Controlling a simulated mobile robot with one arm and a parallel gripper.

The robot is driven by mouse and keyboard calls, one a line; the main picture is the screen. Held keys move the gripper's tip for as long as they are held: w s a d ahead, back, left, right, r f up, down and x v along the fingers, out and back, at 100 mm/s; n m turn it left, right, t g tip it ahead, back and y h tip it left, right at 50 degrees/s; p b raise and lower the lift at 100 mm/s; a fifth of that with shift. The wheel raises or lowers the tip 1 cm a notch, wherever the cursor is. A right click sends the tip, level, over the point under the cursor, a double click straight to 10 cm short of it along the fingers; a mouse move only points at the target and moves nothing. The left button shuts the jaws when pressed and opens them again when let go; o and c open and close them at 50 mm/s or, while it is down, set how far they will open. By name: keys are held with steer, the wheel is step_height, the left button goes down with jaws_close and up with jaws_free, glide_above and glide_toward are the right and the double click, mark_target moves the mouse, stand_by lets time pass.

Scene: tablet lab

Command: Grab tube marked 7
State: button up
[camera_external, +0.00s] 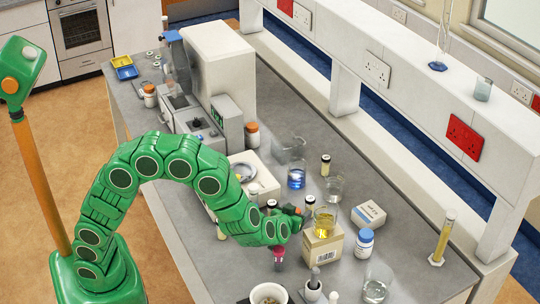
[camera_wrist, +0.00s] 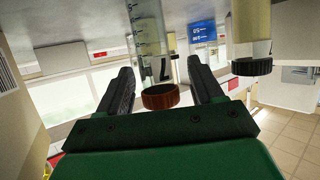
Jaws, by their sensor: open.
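In the wrist view, which looks upside down, a clear tube (camera_wrist: 147,35) with graduation lines and a reddish-brown cap (camera_wrist: 160,96) stands between the two dark fingers of my gripper (camera_wrist: 162,68). A dark mark that looks like a 7 shows on it near the cap. My gripper is open, with a finger on either side of the tube and visible gaps between. In the external view my gripper (camera_external: 292,214) is low over the bench, left of a beaker of yellow liquid (camera_external: 325,218). The tube is not clearly made out there.
In the wrist view a black-capped vial (camera_wrist: 251,69) is close on the right. A blue-capped bottle (camera_external: 364,244), a white box (camera_external: 369,214) and a beaker with blue liquid (camera_external: 296,179) are nearby.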

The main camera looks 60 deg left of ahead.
steer(key=shift+w+a+f, duration=0.15)
steer(key=shift+w+a, duration=0.05)
steer(key=shift+w, duration=0.1)
steer(key=c, duration=1.1)
steer(key=shift+c, duration=0.5)
steer(key=shift+r, duration=0.2)
